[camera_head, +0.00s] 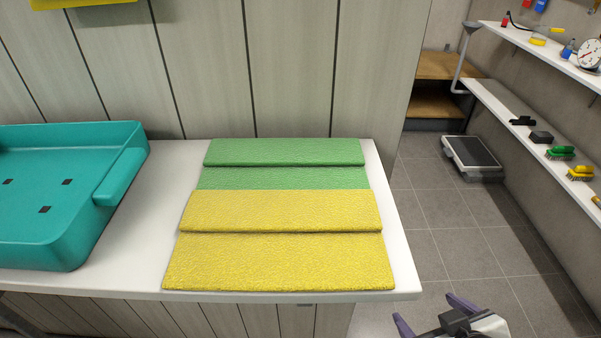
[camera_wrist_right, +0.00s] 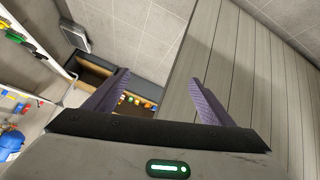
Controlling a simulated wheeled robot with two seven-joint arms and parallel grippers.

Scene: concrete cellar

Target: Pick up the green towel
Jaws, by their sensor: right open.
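A green towel (camera_head: 284,152) lies folded flat at the back of the white counter (camera_head: 176,190), near its right end. A yellow towel (camera_head: 280,262), also folded, lies in front of it and meets its front edge. My right gripper (camera_head: 432,318) is at the bottom right of the head view, beyond the counter's right end and apart from both towels. In the right wrist view its two purple fingers (camera_wrist_right: 160,95) are spread with nothing between them. Neither towel shows in the right wrist view. My left gripper is not in view.
A teal tray (camera_head: 128,180) stands on the counter to the left of the towels. A panelled wall (camera_head: 290,60) rises behind the counter. At the right, wall shelves (camera_head: 520,110) hold brushes and small items. A dark-topped scale (camera_head: 472,153) stands on the tiled floor.

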